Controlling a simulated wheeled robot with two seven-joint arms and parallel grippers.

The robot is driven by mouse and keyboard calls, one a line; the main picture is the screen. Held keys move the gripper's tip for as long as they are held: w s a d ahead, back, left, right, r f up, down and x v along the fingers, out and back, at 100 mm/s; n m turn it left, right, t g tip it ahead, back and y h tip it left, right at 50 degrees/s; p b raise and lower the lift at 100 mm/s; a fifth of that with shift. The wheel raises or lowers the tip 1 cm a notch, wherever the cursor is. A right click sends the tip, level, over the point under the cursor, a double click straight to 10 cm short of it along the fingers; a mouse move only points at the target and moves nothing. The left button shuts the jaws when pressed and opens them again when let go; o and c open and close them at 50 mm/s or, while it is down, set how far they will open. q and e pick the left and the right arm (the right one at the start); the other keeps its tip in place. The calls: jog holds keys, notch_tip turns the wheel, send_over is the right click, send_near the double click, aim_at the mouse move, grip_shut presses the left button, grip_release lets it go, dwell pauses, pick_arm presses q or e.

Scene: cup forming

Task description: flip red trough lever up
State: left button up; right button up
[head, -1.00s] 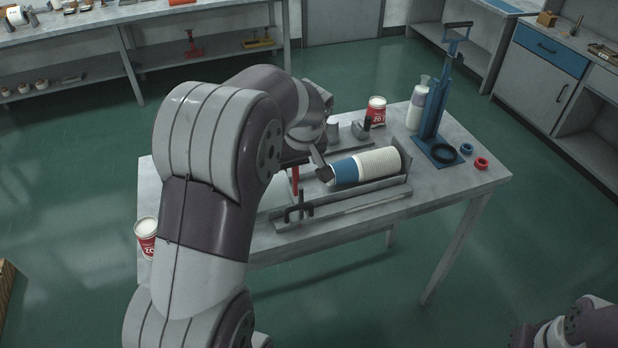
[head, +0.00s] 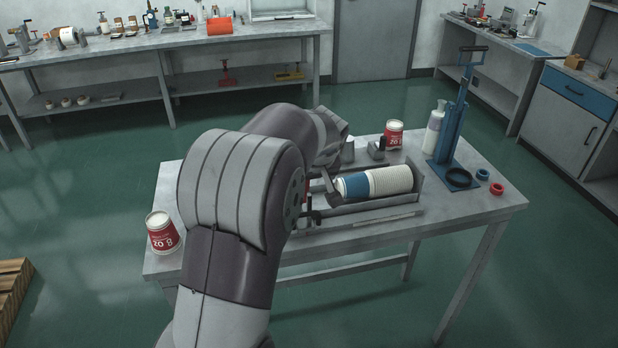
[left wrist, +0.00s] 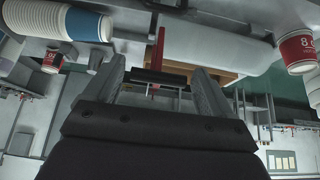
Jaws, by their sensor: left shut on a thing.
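In the left wrist view, the red lever (left wrist: 158,48) runs down to a black crossbar (left wrist: 160,77) between my left gripper's (left wrist: 160,84) two fingers. The gripper is shut on the lever at this bar. In the head view, only a bit of red (head: 306,199) shows beside my arm; my left wrist and arm hide the rest. The metal trough (head: 417,174) lies on the table, holding a stack of paper cups with a blue part (head: 353,187) and a white part (head: 392,180). The stack also shows in the left wrist view (left wrist: 62,20). My right gripper is out of view.
A red-and-white tub (head: 162,232) stands at the table's left edge and another (head: 394,135) at the back. The table's front right (head: 470,212) is clear.

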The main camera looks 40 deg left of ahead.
pick_arm(q)
jog(key=shift+s+d+f, duration=0.15)
jog(key=shift+s+f, duration=0.1)
jog(key=shift+f, duration=0.4)
jog(key=o, duration=1.3)
jog(key=shift+r, duration=0.1)
jog(key=shift+o, duration=0.2)
jog(key=v, duration=1.3)
jog(key=shift+w+p, duration=0.2)
jog(key=shift+p, duration=0.25)
